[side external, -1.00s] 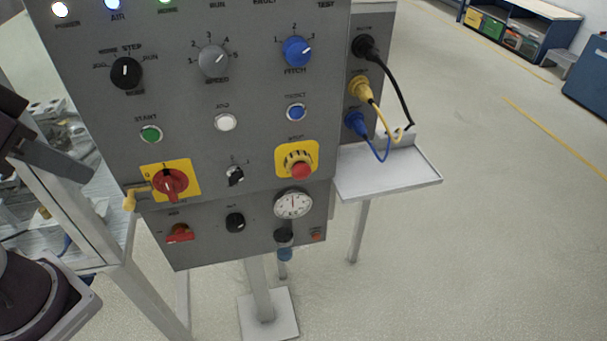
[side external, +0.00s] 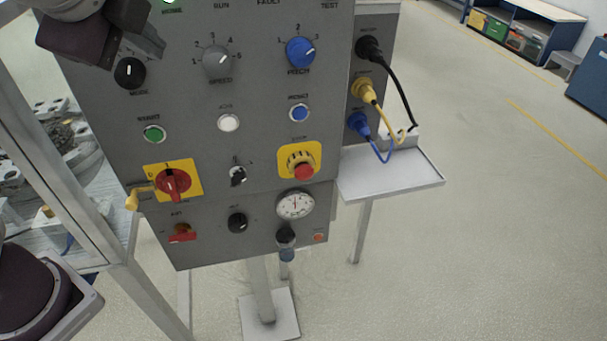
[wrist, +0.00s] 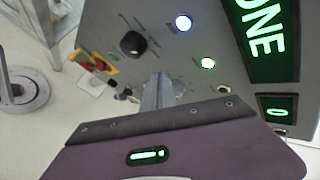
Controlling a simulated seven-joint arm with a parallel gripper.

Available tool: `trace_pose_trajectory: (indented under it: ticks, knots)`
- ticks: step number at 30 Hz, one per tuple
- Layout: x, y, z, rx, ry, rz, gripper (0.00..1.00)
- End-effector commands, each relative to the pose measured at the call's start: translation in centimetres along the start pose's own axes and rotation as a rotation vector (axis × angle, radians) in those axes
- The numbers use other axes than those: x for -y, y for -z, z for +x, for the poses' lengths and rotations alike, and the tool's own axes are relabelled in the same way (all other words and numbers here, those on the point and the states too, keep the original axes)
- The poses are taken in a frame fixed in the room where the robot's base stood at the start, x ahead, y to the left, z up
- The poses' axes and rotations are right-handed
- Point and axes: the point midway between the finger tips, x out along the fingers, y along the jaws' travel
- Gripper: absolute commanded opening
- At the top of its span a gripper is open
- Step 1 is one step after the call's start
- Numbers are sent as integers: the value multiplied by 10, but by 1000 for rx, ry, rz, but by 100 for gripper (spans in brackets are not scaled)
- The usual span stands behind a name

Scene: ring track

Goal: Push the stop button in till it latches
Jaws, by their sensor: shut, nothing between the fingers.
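The stop button (side external: 303,171) is a red mushroom head with a yellow collar on a yellow plate. It sits at the lower right of the grey panel's upper part and stands out from the panel. My gripper (side external: 152,42) is at the upper left of the panel, in front of the black mode knob's label, well apart from the stop button. Its fingers are shut and empty. In the wrist view the shut fingers (wrist: 160,92) point at the panel face. I cannot make out the stop button in that view.
The grey panel (side external: 190,105) carries a red rotary switch on a yellow plate (side external: 173,183), a blue pitch knob (side external: 300,52), a blue reset button (side external: 299,113) and a gauge (side external: 295,205). Plugged cables (side external: 402,90) hang at its right above a pale shelf (side external: 400,180).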

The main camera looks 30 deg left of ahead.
Motion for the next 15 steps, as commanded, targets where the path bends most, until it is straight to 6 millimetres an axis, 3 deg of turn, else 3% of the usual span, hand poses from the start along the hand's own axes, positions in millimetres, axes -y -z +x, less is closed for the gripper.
trace_pose_trajectory:
  ticks: [3,8,14,15]
  knots:
    - [20,56,-1,-24,163,330,0]
    - [32,133,-18,-51,385,692,0]
    - [21,224,-56,-82,657,1044,0]
    - [5,225,-36,-72,645,1047,0]
